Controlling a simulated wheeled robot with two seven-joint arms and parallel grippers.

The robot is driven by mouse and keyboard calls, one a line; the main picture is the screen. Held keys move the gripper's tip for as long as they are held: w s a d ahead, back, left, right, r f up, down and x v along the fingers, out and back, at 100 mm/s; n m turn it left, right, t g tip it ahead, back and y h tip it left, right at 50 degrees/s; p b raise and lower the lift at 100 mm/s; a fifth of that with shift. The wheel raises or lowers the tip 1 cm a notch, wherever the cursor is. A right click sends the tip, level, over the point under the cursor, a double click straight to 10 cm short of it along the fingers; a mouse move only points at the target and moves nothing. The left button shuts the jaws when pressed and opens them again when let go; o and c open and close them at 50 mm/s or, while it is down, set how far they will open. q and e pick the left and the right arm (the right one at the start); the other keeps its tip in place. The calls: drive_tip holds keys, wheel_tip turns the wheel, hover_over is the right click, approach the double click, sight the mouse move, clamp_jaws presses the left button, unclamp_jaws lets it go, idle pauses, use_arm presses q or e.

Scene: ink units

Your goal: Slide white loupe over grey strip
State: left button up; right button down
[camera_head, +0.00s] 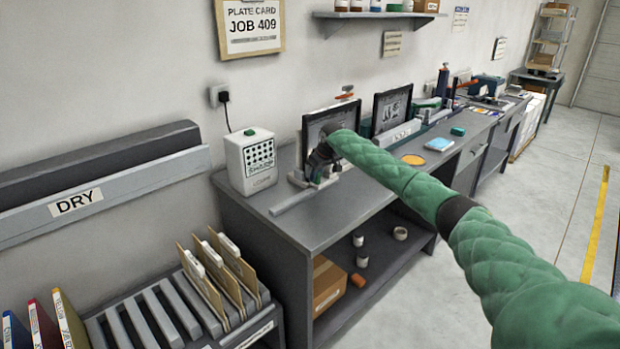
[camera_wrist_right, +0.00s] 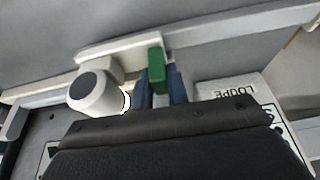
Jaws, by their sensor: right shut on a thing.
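The white loupe (camera_wrist_right: 96,93) has a round barrel with a dark end, a pale base and a green grip block (camera_wrist_right: 157,72). My right gripper (camera_wrist_right: 160,98) is shut on the green block, its blue fingers on either side. The grey strip (camera_wrist_right: 235,32) runs across the wrist view, and the loupe's base sits at it; exact contact is unclear. In the head view the strip (camera_head: 292,201) lies along the bench's front left. My right gripper (camera_head: 318,165) and arm partly hide the loupe (camera_head: 326,183) there. My left gripper is not in view.
A white box (camera_head: 251,160) stands on the bench (camera_head: 345,205) left of the gripper. Dark framed panels (camera_head: 391,108) stand behind. A LOUPE label (camera_wrist_right: 232,91) shows in the wrist view.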

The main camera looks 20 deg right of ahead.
drive_tip(key=shift+d+r, duration=0.1)
drive_tip(key=shift+d, duration=0.15)
drive_tip(key=c, duration=1.6)
unclamp_jaws()
drive_tip(key=shift+w, duration=0.1)
drive_tip(key=shift+o, duration=1.2)
drive_tip(key=shift+f, duration=0.2)
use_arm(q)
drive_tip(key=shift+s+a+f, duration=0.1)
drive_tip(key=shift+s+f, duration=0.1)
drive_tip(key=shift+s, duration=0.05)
use_arm(e)
drive_tip(key=shift+r, duration=0.1)
